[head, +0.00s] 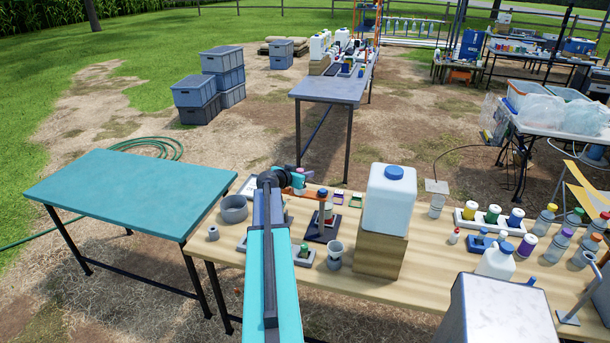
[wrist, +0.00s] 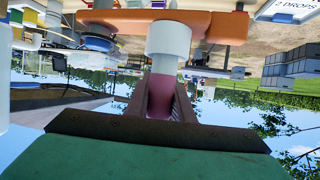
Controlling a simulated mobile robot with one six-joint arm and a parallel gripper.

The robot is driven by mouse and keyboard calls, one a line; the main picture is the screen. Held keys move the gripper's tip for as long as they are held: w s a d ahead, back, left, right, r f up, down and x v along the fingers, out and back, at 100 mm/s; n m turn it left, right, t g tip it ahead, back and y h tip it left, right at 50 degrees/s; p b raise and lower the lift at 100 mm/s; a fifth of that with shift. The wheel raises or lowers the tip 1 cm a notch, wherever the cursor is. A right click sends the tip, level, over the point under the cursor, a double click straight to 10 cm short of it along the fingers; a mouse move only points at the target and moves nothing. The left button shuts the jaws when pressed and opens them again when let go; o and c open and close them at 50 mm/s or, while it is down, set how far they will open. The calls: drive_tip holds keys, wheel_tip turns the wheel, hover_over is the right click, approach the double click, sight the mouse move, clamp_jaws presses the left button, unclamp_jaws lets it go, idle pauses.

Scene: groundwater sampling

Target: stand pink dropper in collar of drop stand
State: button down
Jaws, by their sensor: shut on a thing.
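My gripper (wrist: 160,110) is shut on the pink dropper (wrist: 162,88), seen in the wrist view, which appears upside down. A pale cylinder (wrist: 168,40) continues from the pink part and overlaps the orange arm (wrist: 222,27) of the drop stand. I cannot tell whether this pale part is seated in the stand's collar or only in front of it. In the head view my gripper (head: 290,180) is at the upper end of the drop stand (head: 321,222), which has a dark base and an upright post. The dropper shows there only as a small pink patch (head: 299,178).
A white jug (head: 389,200) with a blue cap stands on a wooden block (head: 380,255) right of the stand. A grey cup (head: 335,256) and a grey ring dish (head: 233,209) are nearby on the wooden table (head: 440,258). The teal table (head: 125,190) at left is bare.

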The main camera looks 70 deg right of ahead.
drive_tip(key=shift+f, duration=0.75)
drive_tip(key=shift+f, duration=0.15)
drive_tip(key=c, duration=1.5)
unclamp_jaws()
drive_tip(key=shift+c, duration=0.2)
drive_tip(key=shift+r+p, duration=0.25)
drive_tip(key=shift+p, duration=0.05)
drive_tip(key=shift+a+b, duration=0.5)
drive_tip(key=shift+a, duration=0.1)
drive_tip(key=b+v, duration=0.5)
drive_tip(key=v, duration=0.6)
drive_tip(key=shift+d+r, duration=0.1)
